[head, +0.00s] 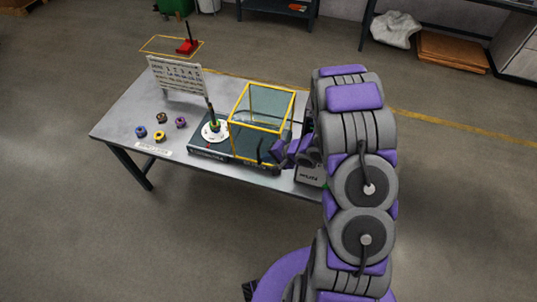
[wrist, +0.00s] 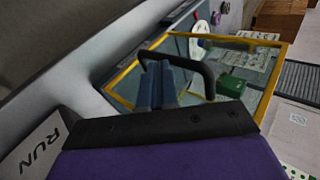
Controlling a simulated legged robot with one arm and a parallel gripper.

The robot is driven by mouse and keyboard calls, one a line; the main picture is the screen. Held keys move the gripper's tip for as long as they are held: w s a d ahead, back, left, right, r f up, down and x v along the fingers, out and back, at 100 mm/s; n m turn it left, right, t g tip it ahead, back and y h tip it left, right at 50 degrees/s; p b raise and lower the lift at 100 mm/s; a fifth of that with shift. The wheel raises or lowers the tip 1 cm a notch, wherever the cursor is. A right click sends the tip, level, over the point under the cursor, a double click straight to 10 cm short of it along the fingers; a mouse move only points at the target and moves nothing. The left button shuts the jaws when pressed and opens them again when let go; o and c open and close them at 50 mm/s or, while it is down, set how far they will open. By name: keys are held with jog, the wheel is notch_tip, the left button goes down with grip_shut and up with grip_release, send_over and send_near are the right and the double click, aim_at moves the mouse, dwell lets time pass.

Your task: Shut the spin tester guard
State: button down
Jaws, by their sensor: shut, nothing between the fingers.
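The spin tester (head: 208,153) is a dark flat base on the table. Its guard (head: 232,124) is a clear box with a yellow frame, standing over the right part of the base. The white round disk (head: 209,134) with an upright post is beside the guard on its left, uncovered. My gripper (head: 275,152) is at the guard's front right. In the wrist view my gripper (wrist: 158,72) is shut and empty, its fingertips at the black arched handle (wrist: 208,78) on the yellow-framed guard (wrist: 124,76). I cannot tell if they touch the handle.
Several small coloured round parts (head: 159,136) lie on the table (head: 117,120) at left. A white chart board (head: 177,77) stands behind them. A red item (head: 187,46) is at the back within a yellow floor outline. A RUN label (wrist: 41,146) shows in the wrist view.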

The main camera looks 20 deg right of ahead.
jog(key=w+a+p, duration=0.6)
jog(key=a+p, duration=0.2)
jog(key=a, duration=0.2)
jog(key=w+a+p, duration=0.7)
jog(key=a, duration=0.2)
jog(key=shift+a+r+p, duration=0.2)
jog(key=shift+a+p, duration=0.15)
jog(key=shift+p, duration=0.05)
jog(key=shift+a, duration=0.1)
jog(key=shift+s, duration=0.1)
